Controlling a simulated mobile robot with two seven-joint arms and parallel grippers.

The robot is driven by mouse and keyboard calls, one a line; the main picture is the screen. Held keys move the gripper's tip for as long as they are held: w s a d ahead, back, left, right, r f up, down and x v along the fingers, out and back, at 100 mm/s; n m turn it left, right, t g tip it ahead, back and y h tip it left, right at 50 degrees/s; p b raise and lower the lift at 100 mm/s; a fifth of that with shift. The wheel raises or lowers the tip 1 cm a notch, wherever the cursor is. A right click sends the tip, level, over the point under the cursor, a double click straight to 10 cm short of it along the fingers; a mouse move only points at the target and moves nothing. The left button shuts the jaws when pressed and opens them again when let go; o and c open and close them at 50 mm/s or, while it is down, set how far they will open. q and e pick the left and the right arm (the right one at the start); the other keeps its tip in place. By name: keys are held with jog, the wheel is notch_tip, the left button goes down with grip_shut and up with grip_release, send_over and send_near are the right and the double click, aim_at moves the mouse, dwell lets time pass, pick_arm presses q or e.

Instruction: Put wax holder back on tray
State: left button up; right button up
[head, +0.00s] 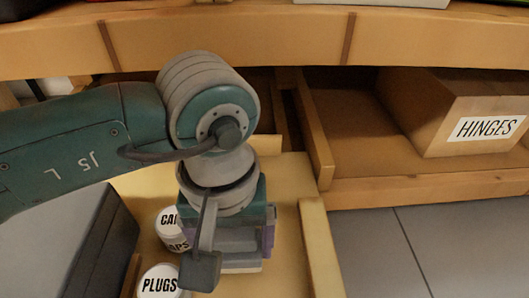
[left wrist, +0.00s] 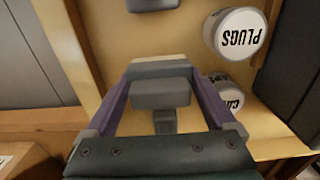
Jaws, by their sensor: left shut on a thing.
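My left gripper (head: 242,248) hangs fingers-down over an open wooden drawer. In the left wrist view its two purple fingers (left wrist: 160,88) are closed in on a grey block with a pale edge, apparently the wax holder (left wrist: 160,97), held between them. In the head view the arm and gripper hide most of it. I cannot tell whether its underside touches the drawer floor. The tray cannot be made out clearly. My right gripper is in neither view.
White jars labelled PLUGS (head: 160,283) and CAPS (head: 172,230) stand left of the gripper. A dark grey box (head: 60,245) lies further left. The drawer's side wall (head: 318,245) is to the right. A HINGES carton (head: 465,115) sits in the cabinet at the right.

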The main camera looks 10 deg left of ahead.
pick_arm(q)
jog(key=shift+f+b, duration=0.6)
jog(key=shift+f, duration=0.8)
jog(key=o, duration=1)
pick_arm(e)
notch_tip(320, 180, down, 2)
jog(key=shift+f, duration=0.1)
pick_arm(q)
jog(key=shift+r, duration=0.1)
